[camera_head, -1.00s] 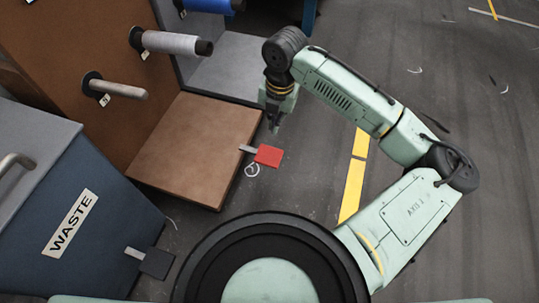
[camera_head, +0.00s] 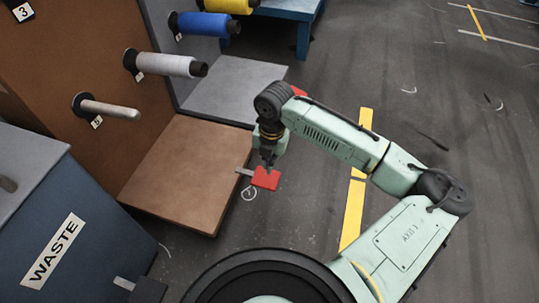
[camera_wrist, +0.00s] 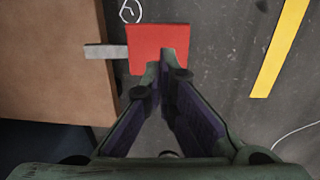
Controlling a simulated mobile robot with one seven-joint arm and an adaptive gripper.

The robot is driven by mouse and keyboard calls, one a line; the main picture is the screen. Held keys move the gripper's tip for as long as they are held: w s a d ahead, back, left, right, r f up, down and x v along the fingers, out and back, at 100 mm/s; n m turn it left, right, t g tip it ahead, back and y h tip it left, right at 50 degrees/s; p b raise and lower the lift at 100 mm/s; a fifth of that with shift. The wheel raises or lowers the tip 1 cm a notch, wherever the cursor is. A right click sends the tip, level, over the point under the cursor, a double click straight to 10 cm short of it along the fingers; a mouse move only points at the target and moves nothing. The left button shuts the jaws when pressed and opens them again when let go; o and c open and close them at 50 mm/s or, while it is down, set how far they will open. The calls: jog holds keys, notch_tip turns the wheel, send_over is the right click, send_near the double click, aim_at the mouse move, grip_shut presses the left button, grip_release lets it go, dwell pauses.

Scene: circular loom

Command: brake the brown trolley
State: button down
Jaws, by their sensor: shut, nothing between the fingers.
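The brown trolley (camera_head: 175,170) stands at the left, with a flat brown deck and an upright brown panel carrying spool pegs. A red pedal (camera_head: 264,181) on a short grey lever (camera_head: 244,171) sticks out from its right side, low over the floor. My gripper (camera_head: 268,166) points down at the pedal, shut and empty. In the wrist view the fingertips (camera_wrist: 166,76) overlap the near edge of the red pedal (camera_wrist: 157,42). I cannot tell whether they touch it or hover just above. The brown deck (camera_wrist: 55,60) is left of the pedal.
A blue waste bin (camera_head: 60,240) with a dark pedal (camera_head: 147,290) stands at the front left. A grey trolley (camera_head: 235,90) adjoins behind, with a red patch (camera_head: 298,91) partly hidden by my arm. Yellow floor tape (camera_head: 353,205) and open grey floor lie right.

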aim_at(269, 178)
notch_tip(269, 178, down, 5)
jog(key=shift+a+f+b, duration=0.1)
jog(key=shift+a+b, duration=0.05)
jog(key=shift+b, duration=0.6)
jog(key=shift+s+f+y, duration=0.1)
jog(key=shift+f+y, duration=0.6)
jog(key=shift+d+f, duration=0.25)
jog(key=shift+f, duration=0.8)
